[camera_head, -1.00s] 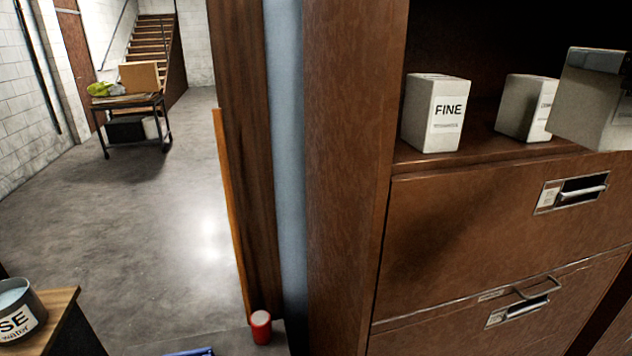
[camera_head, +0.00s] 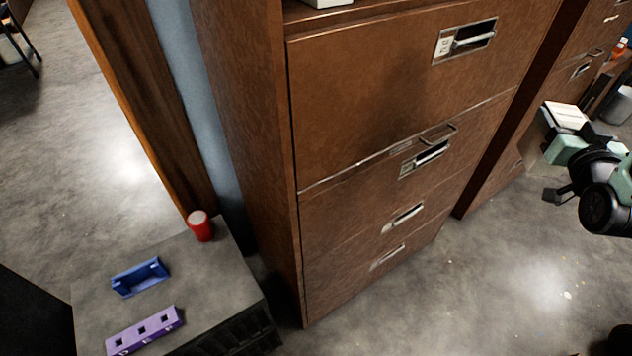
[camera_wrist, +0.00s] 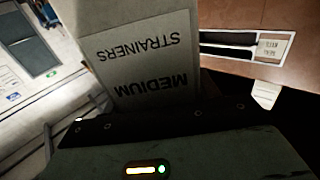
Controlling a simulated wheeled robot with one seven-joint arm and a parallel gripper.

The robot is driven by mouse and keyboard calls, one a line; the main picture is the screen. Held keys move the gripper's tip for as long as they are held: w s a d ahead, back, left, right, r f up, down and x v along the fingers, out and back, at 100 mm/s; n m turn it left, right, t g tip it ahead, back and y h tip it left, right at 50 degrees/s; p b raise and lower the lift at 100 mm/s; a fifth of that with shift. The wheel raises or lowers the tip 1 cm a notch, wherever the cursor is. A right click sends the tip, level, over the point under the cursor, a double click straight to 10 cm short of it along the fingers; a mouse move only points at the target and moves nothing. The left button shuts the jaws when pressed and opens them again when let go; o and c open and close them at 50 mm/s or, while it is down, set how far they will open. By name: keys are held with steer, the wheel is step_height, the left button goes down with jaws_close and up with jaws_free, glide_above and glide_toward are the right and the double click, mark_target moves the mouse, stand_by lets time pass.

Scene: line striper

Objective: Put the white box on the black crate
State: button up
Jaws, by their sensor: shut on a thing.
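A white box with the label "MEDIUM STRAINERS" fills the upper middle of the wrist view (camera_wrist: 150,60). In the head view the white box (camera_head: 567,116) is at the right, partly covered by my gripper (camera_head: 572,150). My gripper is shut on the box and holds it in the air, right of the brown cabinet. What looks like the black crate (camera_head: 232,335) stands at the lower left, with slatted dark sides and a grey-looking top. My gripper is far to the right of it.
A red cup (camera_head: 200,226), a blue holder (camera_head: 140,277) and a purple block with square holes (camera_head: 144,331) are on the crate's top. The brown drawer cabinet (camera_head: 370,140) stands between crate and gripper. Open floor (camera_head: 480,290) lies in front of it.

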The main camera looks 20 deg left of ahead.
steer(key=d+f+m+h, duration=0.1)
steer(key=d+f+h, duration=0.1)
steer(key=d+f, duration=0.3)
step_height(320, 180, down, 2)
steer(key=shift+w+f+m+h, duration=0.2)
steer(key=shift+w+m+h, duration=0.1)
steer(key=shift+w, duration=0.05)
